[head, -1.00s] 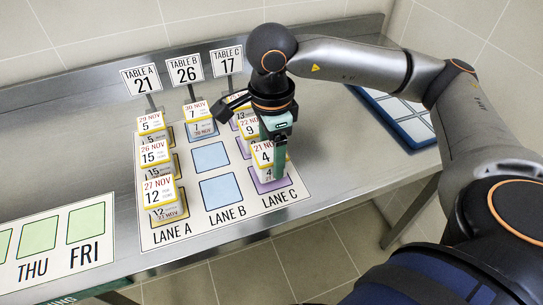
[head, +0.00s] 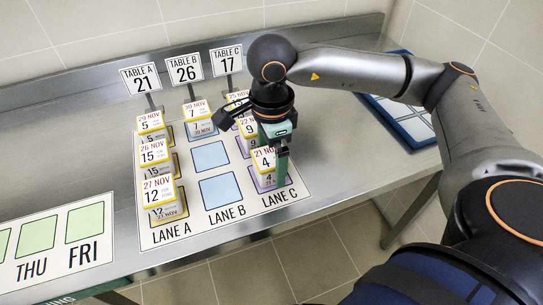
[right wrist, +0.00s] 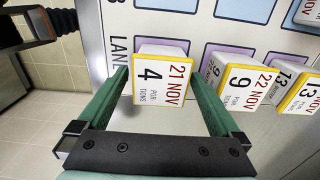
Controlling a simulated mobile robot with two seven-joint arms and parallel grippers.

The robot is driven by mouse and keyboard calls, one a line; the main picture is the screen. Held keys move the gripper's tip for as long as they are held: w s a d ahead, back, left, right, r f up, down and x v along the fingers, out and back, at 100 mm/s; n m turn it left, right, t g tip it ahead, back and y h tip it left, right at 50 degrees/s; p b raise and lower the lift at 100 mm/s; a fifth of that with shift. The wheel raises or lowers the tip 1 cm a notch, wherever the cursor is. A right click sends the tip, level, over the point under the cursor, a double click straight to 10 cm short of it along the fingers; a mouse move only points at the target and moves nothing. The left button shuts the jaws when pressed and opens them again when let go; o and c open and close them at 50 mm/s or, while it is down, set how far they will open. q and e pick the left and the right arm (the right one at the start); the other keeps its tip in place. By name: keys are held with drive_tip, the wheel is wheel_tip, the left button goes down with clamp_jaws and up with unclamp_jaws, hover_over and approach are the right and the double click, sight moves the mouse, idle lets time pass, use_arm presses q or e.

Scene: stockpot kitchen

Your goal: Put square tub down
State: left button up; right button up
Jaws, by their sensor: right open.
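The square tub (head: 264,160) is white with a yellow-edged lid reading 21 NOV and 4. It sits upright over the front square of LANE C. In the right wrist view the tub (right wrist: 162,82) lies between the two green fingers of my right gripper (right wrist: 158,74). The gripper (head: 278,163) is open, with one finger on each side of the tub; whether either finger touches it I cannot tell. My left gripper is not in view.
The lane mat (head: 226,232) lies on a steel counter (head: 325,170). Tubs marked 22 NOV (right wrist: 238,85) and 13 (right wrist: 297,92) stand behind in LANE C. LANE A holds several tubs (head: 158,192). Two blue LANE B squares (head: 220,188) are bare. A blue tray (head: 412,118) lies at right.

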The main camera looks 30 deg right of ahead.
sight(271, 156)
drive_tip(key=shift+r, duration=0.55)
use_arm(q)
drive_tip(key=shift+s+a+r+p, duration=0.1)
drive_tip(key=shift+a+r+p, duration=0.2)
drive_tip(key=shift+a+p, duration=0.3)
use_arm(e)
wheel_tip(271, 156, up, 11)
drive_tip(key=shift+r, duration=0.15)
